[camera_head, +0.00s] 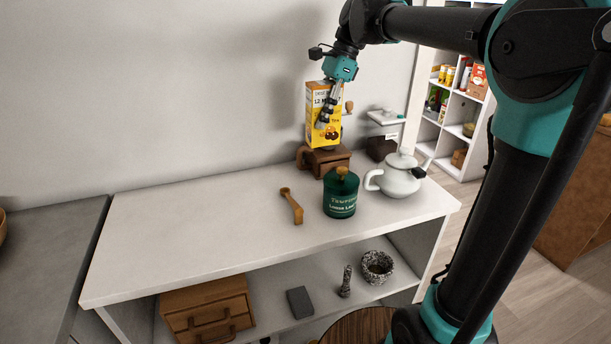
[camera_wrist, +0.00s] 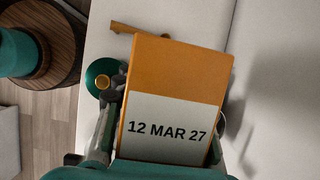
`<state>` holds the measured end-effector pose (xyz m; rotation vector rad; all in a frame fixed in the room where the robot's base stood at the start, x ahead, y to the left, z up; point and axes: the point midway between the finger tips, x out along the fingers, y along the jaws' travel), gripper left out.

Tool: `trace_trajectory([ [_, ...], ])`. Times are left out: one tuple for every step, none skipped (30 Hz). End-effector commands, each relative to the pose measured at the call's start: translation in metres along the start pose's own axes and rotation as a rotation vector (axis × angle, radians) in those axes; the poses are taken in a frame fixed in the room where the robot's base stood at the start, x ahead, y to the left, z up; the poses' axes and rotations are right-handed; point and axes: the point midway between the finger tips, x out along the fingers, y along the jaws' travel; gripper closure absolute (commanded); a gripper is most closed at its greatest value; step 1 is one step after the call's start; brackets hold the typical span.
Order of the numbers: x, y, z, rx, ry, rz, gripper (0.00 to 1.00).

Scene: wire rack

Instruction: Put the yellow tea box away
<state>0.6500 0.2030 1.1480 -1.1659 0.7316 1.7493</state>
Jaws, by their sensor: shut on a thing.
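The yellow tea box (camera_head: 322,120) is upright in the head view, held in the air above the back of the white table. My gripper (camera_head: 328,108) is shut on it, with a finger across its front. In the wrist view the box (camera_wrist: 180,70) shows an orange face with a pale label reading "12 MAR 27". My gripper's fingers (camera_wrist: 160,135) lie at its sides there, partly hidden by the box.
Below the box is a brown wooden grinder (camera_head: 325,160). A green tea tin (camera_head: 340,195), white teapot (camera_head: 400,178) and wooden spoon (camera_head: 292,205) stand or lie nearby. The white tabletop (camera_head: 190,220) is clear at left. White shelving (camera_head: 462,105) with groceries stands at back right.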

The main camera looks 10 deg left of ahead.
Motion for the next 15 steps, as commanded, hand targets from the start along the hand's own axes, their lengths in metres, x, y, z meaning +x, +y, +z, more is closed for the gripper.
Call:
trace_trajectory([
  [0.012,0.0,-0.005,0.0,0.0,0.0,0.91],
  [0.019,0.0,-0.008,0.0,0.0,0.0,0.91],
  [0.028,0.0,-0.012,0.0,0.0,0.0,0.91],
  [0.035,0.0,-0.015,0.0,0.0,0.0,0.91],
  [0.041,0.0,-0.017,0.0,0.0,0.0,0.91],
  [0.051,0.0,-0.021,0.0,0.0,0.0,0.91],
  [0.057,0.0,-0.024,0.0,0.0,0.0,0.91],
  [0.064,0.0,-0.027,0.0,0.0,0.0,0.91],
  [0.073,0.0,-0.03,0.0,0.0,0.0,0.91],
  [0.079,0.0,-0.033,0.0,0.0,0.0,0.91],
  [0.085,0.0,-0.035,0.0,0.0,0.0,0.91],
  [0.092,0.0,-0.038,0.0,0.0,0.0,0.91],
  [0.096,0.0,-0.04,0.0,0.0,0.0,0.91],
  [0.1,0.0,-0.042,0.0,0.0,0.0,0.91],
  [0.105,0.0,-0.044,0.0,0.0,0.0,0.91],
])
